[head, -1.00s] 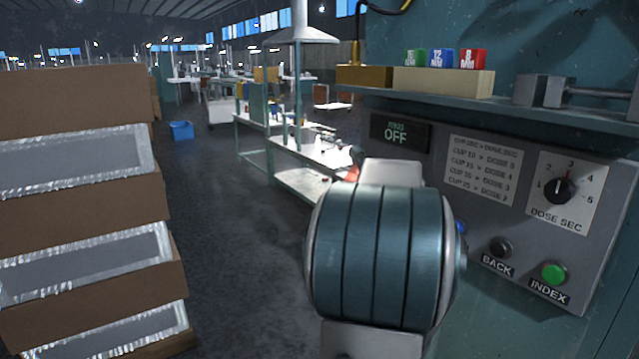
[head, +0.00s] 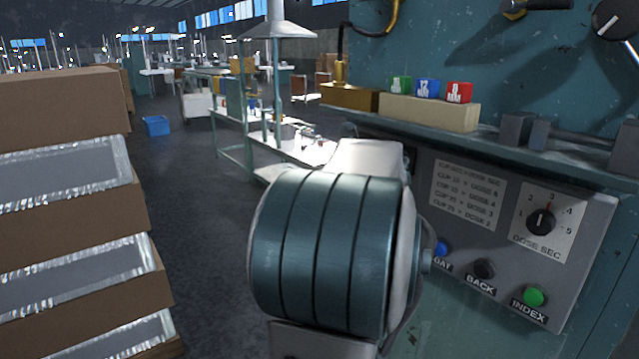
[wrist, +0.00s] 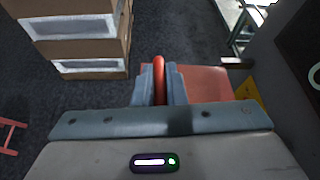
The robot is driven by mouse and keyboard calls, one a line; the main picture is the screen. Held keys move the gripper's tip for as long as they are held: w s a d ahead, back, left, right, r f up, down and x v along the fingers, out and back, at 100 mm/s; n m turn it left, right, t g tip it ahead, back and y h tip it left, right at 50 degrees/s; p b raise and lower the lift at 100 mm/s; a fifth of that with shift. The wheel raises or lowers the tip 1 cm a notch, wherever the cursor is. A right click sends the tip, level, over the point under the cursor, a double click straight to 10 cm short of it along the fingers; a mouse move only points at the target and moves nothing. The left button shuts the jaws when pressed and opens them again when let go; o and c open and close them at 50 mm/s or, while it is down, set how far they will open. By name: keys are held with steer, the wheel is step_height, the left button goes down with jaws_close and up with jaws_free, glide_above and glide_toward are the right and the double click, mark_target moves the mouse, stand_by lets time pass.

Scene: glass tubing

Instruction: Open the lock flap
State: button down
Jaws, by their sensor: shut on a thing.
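In the wrist view my gripper (wrist: 160,72) is shut on a red bar-like handle (wrist: 159,64), with one grey finger on each side of it. A flat orange-red panel (wrist: 208,84) lies beside and behind the fingers to the right. It may be the lock flap, but I cannot tell how it joins the handle or whether it is open. In the head view my arm's teal joint hides my gripper and the handle.
Stacked cardboard boxes (head: 65,107) stand at the left. The machine's control panel (head: 470,250) with a dial (head: 541,222) and buttons is at the right. Coloured blocks (head: 427,88) sit on its shelf. A blue bin (head: 157,125) is on the floor, which is open between boxes and machine.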

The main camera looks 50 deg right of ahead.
steer(key=shift+s+d+r+p, duration=0.1)
steer(key=shift+d+r+p, duration=0.3)
steer(key=shift+r, duration=0.25)
steer(key=shift+s+d+r+p, duration=0.1)
steer(key=shift+d+r+p, duration=0.15)
steer(key=shift+d+r, duration=0.3)
steer(key=shift+r, duration=0.1)
steer(key=c, duration=1.8)
jaws_free()
steer(key=shift+o, duration=0.2)
